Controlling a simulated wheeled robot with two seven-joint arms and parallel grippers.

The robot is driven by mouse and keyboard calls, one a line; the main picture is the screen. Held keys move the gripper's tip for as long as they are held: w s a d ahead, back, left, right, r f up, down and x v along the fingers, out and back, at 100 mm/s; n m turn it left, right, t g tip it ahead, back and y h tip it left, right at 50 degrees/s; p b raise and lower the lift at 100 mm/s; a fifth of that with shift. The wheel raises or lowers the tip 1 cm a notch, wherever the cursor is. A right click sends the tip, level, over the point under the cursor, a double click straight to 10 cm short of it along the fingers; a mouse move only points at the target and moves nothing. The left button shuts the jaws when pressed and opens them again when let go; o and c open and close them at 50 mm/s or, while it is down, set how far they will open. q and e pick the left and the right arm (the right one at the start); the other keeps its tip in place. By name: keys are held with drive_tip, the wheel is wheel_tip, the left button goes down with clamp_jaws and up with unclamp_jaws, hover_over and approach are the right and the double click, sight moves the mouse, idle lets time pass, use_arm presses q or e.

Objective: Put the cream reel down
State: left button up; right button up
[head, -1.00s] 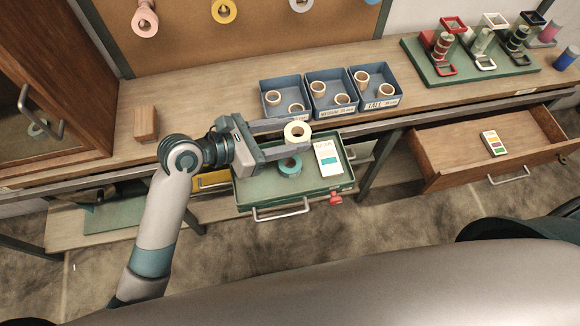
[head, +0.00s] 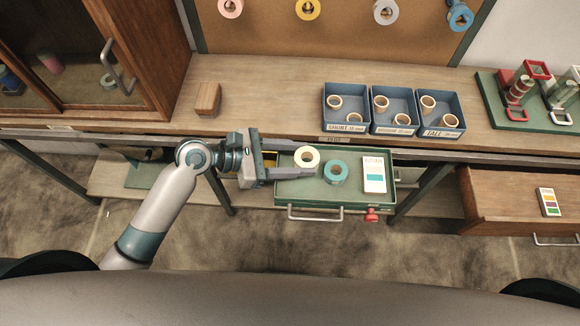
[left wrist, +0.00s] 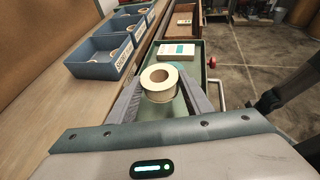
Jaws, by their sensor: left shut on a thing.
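The cream reel (head: 307,157) is between the fingertips of my left gripper (head: 300,160), over the left part of the green drawer tray (head: 290,196). In the left wrist view the cream reel (left wrist: 160,80) sits between the two fingers, its hole facing up. My left gripper is shut on it. A teal reel (head: 336,172) lies in the tray just right of the cream one. I cannot tell the gap between the cream reel and the tray floor. My right gripper is not in view.
A white card (head: 374,173) lies in the tray's right side. Blue bins (head: 346,103) with cream rings stand on the bench behind. A wooden block (head: 207,99) is on the bench at left. An open wooden drawer (head: 500,190) is at right.

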use_arm(q)
drive_tip(key=shift+s+a+f, duration=0.1)
drive_tip(key=shift+a+f, duration=0.2)
drive_tip(key=shift+a, duration=0.2)
drive_tip(key=shift+s+a+f, duration=0.1)
drive_tip(key=shift+a+f, duration=0.2)
drive_tip(key=shift+a, duration=0.2)
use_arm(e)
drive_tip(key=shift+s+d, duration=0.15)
use_arm(q)
wheel_tip(320, 180, down, 4)
drive_tip(key=shift+r, duration=0.25)
drive_tip(key=shift+f, duration=0.25)
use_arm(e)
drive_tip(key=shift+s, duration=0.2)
use_arm(q)
drive_tip(key=o, duration=1.1)
drive_tip(key=shift+f, duration=0.1)
